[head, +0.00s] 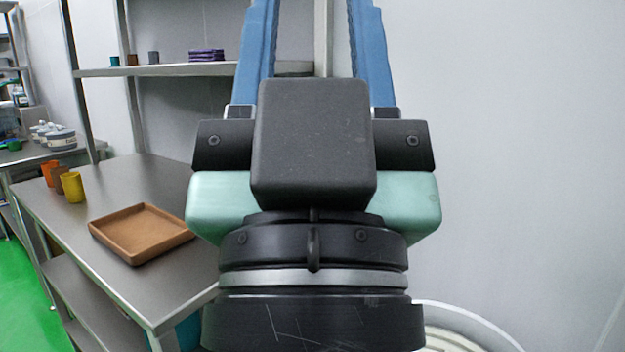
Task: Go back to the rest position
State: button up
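My gripper (312,40) fills the middle of the head view and points upward and away. Its two blue fingers stand wide apart, with only the wall and a shelf post showing between them. The fingertips run out of the top of the picture. No held object shows between the visible parts of the fingers.
A steel table (150,180) stands at the left with a brown tray (142,258) and several orange, brown and yellow cups. A wall shelf (170,70) behind holds small cups and a purple stack (207,55). A round white container (455,325) is partly hidden at lower right.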

notch_tip(320, 180, up, 27)
jog(key=p, duration=2.5)
jog(key=shift+r, duration=0.2)
